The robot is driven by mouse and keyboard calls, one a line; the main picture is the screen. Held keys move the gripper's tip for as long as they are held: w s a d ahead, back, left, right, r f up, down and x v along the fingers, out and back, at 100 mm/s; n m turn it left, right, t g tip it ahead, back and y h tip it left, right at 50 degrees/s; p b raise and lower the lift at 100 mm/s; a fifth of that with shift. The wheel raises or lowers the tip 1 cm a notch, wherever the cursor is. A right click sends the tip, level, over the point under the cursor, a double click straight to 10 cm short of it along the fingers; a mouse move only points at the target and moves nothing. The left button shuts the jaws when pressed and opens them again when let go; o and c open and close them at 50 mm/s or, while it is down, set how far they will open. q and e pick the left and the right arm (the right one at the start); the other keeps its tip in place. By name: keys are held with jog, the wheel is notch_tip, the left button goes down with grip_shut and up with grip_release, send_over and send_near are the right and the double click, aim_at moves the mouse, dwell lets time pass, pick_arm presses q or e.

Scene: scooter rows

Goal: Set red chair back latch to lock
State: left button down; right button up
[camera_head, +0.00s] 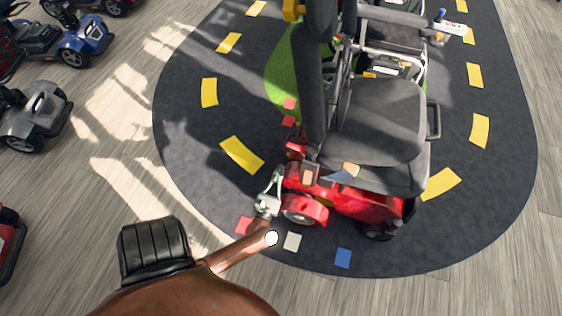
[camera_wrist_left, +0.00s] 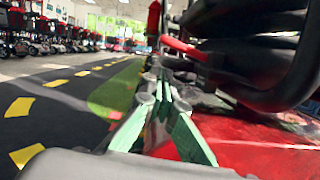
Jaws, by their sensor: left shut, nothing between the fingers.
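The red scooter (camera_head: 345,201) stands on the dark road mat with its grey seat (camera_head: 375,120) above the red rear body. The tall dark seat back (camera_head: 309,95) rises at the seat's left side. A small red lever-like part (camera_wrist_left: 184,47) sticks out beside the dark seat in the left wrist view; a red part (camera_head: 297,149) also shows at the seat back's base. I cannot tell for sure which is the latch, nor its setting. My left gripper (camera_head: 278,177) is shut and empty beside the scooter's rear; its fingers (camera_wrist_left: 158,75) point toward the red lever-like part from below. My right gripper is out of view.
The dark mat (camera_head: 185,130) with yellow dashes lies around the scooter, clear on its left side. Blue (camera_head: 85,42) and grey (camera_head: 38,115) scooters stand at the far left. Thick black seat parts (camera_wrist_left: 270,60) crowd the right of the wrist view.

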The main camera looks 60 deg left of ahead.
pick_arm(q)
jog(key=shift+v, duration=1.25)
